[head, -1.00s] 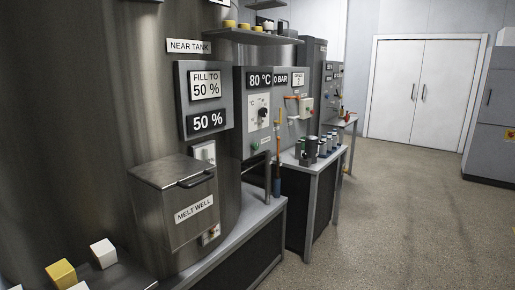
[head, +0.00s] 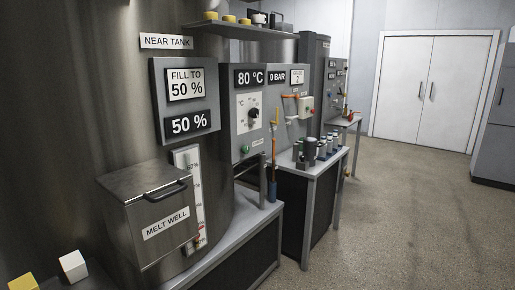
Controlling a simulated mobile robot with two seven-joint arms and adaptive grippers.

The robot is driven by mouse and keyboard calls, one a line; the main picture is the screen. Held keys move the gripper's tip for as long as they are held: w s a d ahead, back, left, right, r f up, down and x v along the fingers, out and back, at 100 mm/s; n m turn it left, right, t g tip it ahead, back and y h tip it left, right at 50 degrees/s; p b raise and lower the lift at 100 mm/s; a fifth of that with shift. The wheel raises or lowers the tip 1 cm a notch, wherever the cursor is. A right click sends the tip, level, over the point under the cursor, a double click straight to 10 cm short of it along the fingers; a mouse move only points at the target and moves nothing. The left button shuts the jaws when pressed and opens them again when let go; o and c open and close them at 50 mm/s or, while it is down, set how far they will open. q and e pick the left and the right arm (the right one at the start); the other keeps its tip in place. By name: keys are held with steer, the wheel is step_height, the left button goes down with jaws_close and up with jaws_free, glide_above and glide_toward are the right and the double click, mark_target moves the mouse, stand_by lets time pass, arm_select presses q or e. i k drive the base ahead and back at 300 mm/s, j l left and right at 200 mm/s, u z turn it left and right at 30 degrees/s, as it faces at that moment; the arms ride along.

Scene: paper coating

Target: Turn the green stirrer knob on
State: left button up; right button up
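A small green knob (head: 246,149) is on the lower left of the grey control panel (head: 241,126), below the temperature dial (head: 253,113). A small white label (head: 258,142) is beside it, too small to read. The knob's setting cannot be made out. The panel carries an 80 °C display (head: 248,78). Neither of my grippers shows in the head view.
The near tank has a melt well box (head: 148,205) jutting out in front, left of the panel. A bench (head: 235,235) runs below the panel. A side table (head: 318,170) with several dark containers stands beyond. The floor (head: 390,220) at right is clear.

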mark_target(246, 149)
steer(key=i+l, duration=0.65)
steer(key=l, duration=0.25)
